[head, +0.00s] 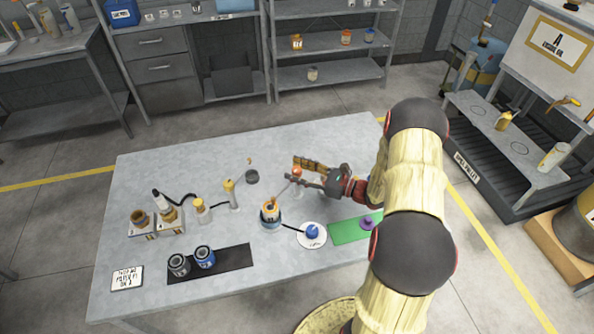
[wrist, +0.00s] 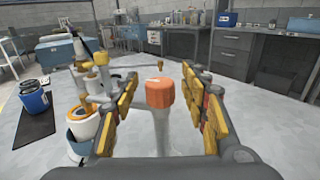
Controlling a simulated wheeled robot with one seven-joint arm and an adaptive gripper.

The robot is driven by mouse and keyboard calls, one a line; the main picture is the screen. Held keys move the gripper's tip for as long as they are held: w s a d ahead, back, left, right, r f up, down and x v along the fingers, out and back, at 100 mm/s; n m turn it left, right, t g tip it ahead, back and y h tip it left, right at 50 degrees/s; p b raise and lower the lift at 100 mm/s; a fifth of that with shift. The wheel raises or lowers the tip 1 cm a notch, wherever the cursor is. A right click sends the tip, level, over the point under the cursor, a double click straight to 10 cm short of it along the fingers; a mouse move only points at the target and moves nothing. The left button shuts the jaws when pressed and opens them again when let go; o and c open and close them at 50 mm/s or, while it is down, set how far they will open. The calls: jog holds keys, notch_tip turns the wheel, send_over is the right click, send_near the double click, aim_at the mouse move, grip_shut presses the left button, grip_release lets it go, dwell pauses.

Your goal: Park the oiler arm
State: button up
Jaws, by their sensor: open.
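A pale post with an orange knob (head: 297,171) stands on the grey table. A thin rod beside the knob slants toward an orange-topped jar in a blue holder (head: 270,215); whether this rod is the oiler arm I cannot tell. My gripper (head: 306,174) is at the post from the right. In the wrist view the orange knob (wrist: 160,93) stands between the open fingers of my gripper (wrist: 161,103), with a gap on each side. A second, yellow-topped post (head: 231,190) stands further left near a small dark cup (head: 252,177).
A white disc with a blue knob (head: 312,232) and a green mat with a purple knob (head: 366,223) lie right of the jar. Two cans stand on a black mat (head: 235,262). Bottles on blocks (head: 165,218) stand left. The table's back left is clear.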

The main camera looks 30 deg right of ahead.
jog(key=shift+c, duration=0.8)
grip_shut()
